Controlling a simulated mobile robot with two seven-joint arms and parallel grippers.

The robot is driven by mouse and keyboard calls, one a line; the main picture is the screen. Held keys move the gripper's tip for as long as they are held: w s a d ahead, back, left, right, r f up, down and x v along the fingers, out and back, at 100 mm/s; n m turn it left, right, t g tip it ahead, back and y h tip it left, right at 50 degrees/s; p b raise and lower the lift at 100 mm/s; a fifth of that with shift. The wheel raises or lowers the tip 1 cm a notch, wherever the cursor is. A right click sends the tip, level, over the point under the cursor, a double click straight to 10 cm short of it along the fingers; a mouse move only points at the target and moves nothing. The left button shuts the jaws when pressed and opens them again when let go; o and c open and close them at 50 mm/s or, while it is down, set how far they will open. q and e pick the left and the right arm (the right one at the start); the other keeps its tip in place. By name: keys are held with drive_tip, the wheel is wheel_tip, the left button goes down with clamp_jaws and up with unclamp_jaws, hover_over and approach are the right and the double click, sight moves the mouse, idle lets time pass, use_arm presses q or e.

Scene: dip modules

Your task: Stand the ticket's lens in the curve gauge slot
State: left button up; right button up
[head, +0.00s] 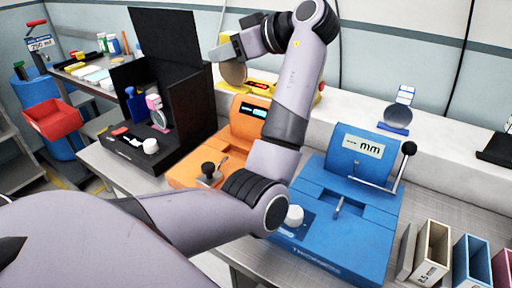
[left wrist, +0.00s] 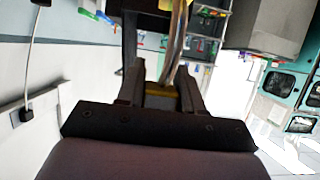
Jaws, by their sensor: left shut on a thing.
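My left gripper (head: 226,50) is high at the back, shut on a round, brownish, see-through lens (head: 233,73). The lens hangs below the fingers, roughly upright. In the left wrist view the lens (left wrist: 176,45) shows nearly edge-on between the fingers (left wrist: 162,95). A yellow device with red parts (head: 262,89) sits on the white ledge just right of the lens; my forearm hides part of it. I cannot tell whether the lens touches it, and no slot shows clearly. I cannot tell whether this device is the curve gauge. My right gripper is not in view.
An orange machine (head: 248,117) and a blue thickness machine (head: 330,228) stand on the bench, partly behind my arm. A black open case (head: 185,75) is close left of the lens. Another lens (head: 397,116) stands on the ledge. Narrow bins (head: 432,250) are at front right.

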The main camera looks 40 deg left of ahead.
use_arm(q)
drive_tip(key=shift+w, duration=0.35)
drive_tip(key=shift+w+f, duration=0.1)
drive_tip(key=shift+f, duration=0.25)
wheel_tip(320, 180, down, 19)
drive_tip(key=shift+f+p, duration=0.1)
drive_tip(key=shift+p, duration=0.7)
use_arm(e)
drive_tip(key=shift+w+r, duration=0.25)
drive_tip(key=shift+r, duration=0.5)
use_arm(q)
drive_tip(key=shift+f, duration=0.1)
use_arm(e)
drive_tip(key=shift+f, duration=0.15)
use_arm(q)
drive_tip(key=o, duration=1)
drive_tip(key=shift+o, duration=0.2)
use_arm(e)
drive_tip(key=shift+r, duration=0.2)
